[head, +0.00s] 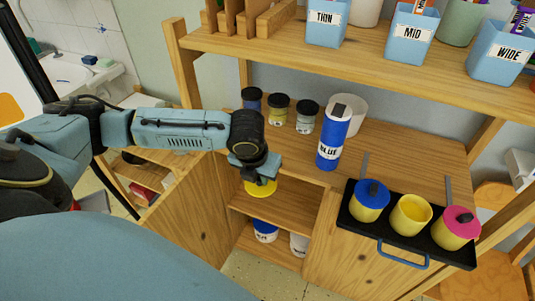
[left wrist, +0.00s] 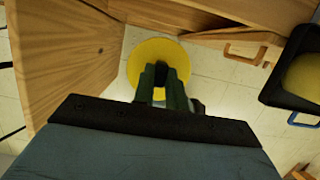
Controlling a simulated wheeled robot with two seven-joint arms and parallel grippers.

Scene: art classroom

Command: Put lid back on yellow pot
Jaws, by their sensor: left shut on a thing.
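My left gripper (head: 257,172) is shut on a yellow lid (head: 262,188), held in the air left of the tray, in front of the open shelf. In the left wrist view the fingers (left wrist: 163,78) cover the middle of the lid (left wrist: 139,62). The yellow pot (head: 404,221) stands uncovered in the middle of a black tray (head: 391,239), with its yellow inside showing. It is between a pot with a blue lid (head: 372,192) and one with a pink lid (head: 461,220). In the left wrist view, part of a yellow shape (left wrist: 303,76) shows at the right. My right gripper is out of view.
A tall blue bottle (head: 331,140) stands behind and left of the tray, near a white container (head: 352,112) and several small jars (head: 279,111). An upper shelf (head: 370,56) with labelled cups overhangs the counter.

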